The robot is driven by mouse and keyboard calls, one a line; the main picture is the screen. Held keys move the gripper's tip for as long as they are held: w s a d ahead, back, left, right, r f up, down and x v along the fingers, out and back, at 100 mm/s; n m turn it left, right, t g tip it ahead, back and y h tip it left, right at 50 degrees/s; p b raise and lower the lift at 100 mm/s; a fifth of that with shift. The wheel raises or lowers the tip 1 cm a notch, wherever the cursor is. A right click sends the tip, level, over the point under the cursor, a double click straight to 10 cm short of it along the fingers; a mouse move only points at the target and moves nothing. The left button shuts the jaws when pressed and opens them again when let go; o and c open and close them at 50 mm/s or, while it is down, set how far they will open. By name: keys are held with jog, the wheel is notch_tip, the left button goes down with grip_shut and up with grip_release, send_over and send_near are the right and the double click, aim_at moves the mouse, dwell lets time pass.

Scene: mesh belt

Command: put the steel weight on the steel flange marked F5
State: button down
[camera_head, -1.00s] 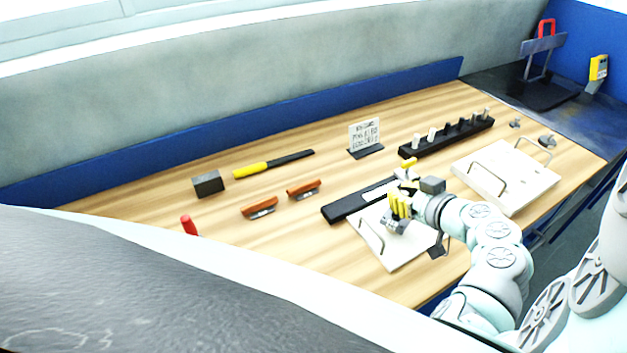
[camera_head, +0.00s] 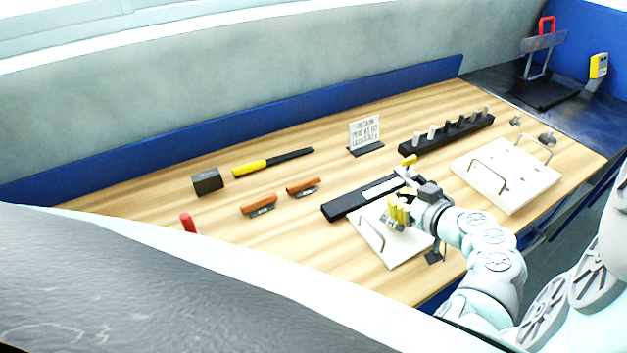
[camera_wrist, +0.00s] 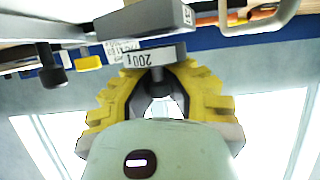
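My gripper (camera_head: 398,212), with yellow fingers, is low over the near white plate (camera_head: 408,257) in the head view. In the wrist view the picture is upside down; the fingers of my gripper (camera_wrist: 158,78) close around the dark knob of the steel weight (camera_wrist: 155,57), which carries a "200" label. A grey metal slab (camera_wrist: 145,20) shows just past the weight; I cannot tell whether they touch. No F5 mark is readable, so I cannot identify the steel flange for certain.
The near plate has a wire handle. A second white plate (camera_head: 505,181) with wire handles lies to the right. A black rack (camera_head: 447,136), a sign (camera_head: 364,133), orange-brown handles (camera_head: 303,186), a yellow-handled tool (camera_head: 250,168) and a dark block (camera_head: 208,182) stand behind.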

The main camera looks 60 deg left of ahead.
jog(key=shift+f+b, duration=0.35)
jog(key=shift+b, duration=0.1)
jog(key=c, duration=1.1)
grip_release()
jog(key=shift+r, duration=0.1)
jog(key=shift+r+p, duration=0.75)
jog(key=shift+p, duration=0.45)
jog(key=shift+d, duration=0.15)
jog(key=b+v, duration=0.4)
jog(key=v, duration=0.7)
jog(key=shift+d, duration=0.35)
